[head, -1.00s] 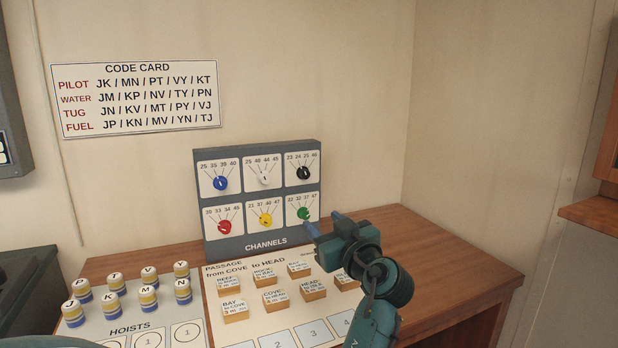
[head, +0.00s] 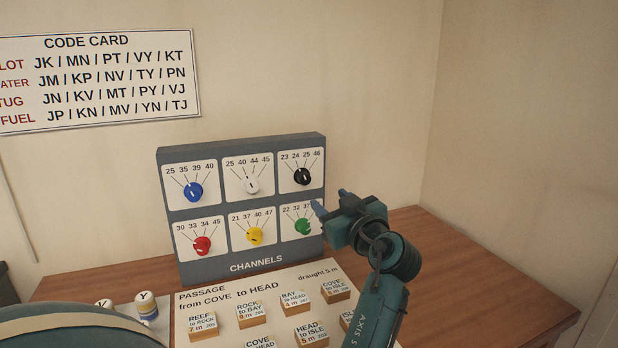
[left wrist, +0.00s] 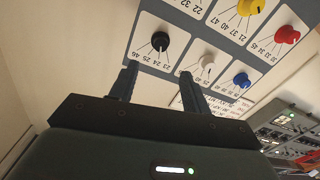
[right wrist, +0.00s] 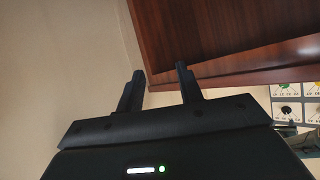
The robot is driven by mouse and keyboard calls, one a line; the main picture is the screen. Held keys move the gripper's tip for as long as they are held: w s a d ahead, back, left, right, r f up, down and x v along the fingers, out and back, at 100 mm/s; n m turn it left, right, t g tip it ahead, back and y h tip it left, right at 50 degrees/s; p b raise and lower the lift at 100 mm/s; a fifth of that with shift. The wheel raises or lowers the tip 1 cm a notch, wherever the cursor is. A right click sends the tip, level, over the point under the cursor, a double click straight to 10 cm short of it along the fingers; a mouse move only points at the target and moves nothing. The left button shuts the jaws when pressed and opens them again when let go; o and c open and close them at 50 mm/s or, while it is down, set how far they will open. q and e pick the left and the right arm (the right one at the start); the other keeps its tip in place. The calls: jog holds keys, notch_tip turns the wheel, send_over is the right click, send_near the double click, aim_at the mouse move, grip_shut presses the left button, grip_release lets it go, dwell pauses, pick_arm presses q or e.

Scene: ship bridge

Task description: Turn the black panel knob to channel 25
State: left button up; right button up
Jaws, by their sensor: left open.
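The black knob (head: 302,176) is at the top right of the grey channels panel (head: 240,143). Its scale reads 23, 24, 25 and 46, and its white mark is too small to read surely. My left gripper (head: 331,200) is open and empty, by the panel's right edge, below and right of the black knob. In the left wrist view the black knob (left wrist: 160,41) sits beyond the open fingertips (left wrist: 159,70), apart from them. My right gripper (right wrist: 160,70) is open and empty. The right wrist view also shows the black knob (right wrist: 286,110), far off at the right.
Blue (head: 194,191), white (head: 251,185), red (head: 203,245), yellow (head: 254,236) and green (head: 303,227) knobs share the panel. Below lies the passage board (head: 215,290) with several wooden blocks. A code card (head: 115,75) hangs on the wall. Bare desk (head: 440,260) lies to the right.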

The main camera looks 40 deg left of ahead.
aim_at(306, 181)
pick_arm(q)
jog(key=p+x, duration=0.3)
jog(key=x, duration=0.7)
jog(key=shift+w+a+r, duration=0.1)
jog(key=shift+a, duration=0.3)
jog(key=shift+w+a, duration=0.35)
jog(key=shift+a, duration=0.3)
jog(key=shift+c, duration=0.2)
jog(key=c, duration=1)
jog(key=shift+o, duration=0.2)
jog(key=shift+m, duration=0.3)
jog(key=m, duration=0.2)
jog(key=shift+f+m+b, duration=0.25)
jog(key=shift+m+b, duration=0.05)
jog(key=shift+b, duration=0.05)
jog(key=shift+m, duration=2.3)
